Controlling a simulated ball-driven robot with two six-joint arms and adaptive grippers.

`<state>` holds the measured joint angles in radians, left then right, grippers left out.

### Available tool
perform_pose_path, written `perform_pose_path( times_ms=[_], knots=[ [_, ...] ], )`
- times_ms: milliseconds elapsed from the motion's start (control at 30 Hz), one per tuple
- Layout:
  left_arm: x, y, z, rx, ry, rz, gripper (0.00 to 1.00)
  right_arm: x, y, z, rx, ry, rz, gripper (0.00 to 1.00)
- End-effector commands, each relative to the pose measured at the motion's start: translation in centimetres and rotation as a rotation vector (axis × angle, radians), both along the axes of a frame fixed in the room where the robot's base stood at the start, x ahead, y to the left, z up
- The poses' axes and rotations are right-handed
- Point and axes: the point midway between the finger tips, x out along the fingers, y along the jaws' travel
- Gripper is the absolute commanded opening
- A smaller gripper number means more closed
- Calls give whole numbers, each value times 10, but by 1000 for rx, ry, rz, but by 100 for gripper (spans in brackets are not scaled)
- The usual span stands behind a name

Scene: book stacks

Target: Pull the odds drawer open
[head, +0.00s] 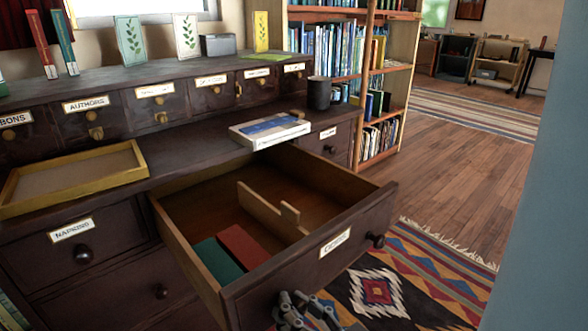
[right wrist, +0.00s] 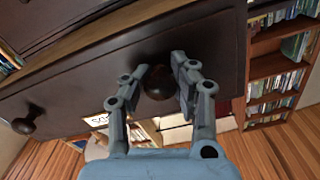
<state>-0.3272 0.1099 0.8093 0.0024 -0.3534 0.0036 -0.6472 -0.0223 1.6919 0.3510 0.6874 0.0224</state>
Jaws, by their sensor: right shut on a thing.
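A dark wooden drawer (head: 335,243) stands pulled well out of the desk; its small white label (head: 335,243) is too blurred to read surely. Inside lie a red block-like item (head: 243,246), a green one (head: 216,260) and a light wooden divider (head: 268,211). One round knob (head: 375,240) shows free at the right of its front. My right gripper (head: 305,308) is at the left part of the drawer front. In the right wrist view, its fingers (right wrist: 160,82) are shut on a dark round knob (right wrist: 158,90). My left gripper is not in view.
A shut drawer labelled NAPKINS (head: 72,230) is left of the open one. A yellow-rimmed tray (head: 75,178), a white boxed book (head: 270,130) and a dark mug (head: 319,94) stand on the desk. A patterned rug (head: 420,270) lies on the floor to the right.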

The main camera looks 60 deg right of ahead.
Motion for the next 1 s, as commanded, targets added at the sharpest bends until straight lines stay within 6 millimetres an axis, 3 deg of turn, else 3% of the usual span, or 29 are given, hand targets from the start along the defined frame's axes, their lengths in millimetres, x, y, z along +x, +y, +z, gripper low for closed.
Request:
perform_pose_path(
  times_ms=[33, 67, 267, 633, 1000],
  knots=[
    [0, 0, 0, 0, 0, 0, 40, 0, 0, 0, 0, 1, 0, 0],
    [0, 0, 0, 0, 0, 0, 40, 0, 0, 0, 0, 1, -1, 26],
    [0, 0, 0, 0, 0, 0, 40, 0, 0, 0, 0, 1, -1, 52],
    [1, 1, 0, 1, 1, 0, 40, -7, 1, -1, 1, 2, 0, 52],
    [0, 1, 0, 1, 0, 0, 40, -81, 19, -2, 2, 7, -2, 52]
  ],
)
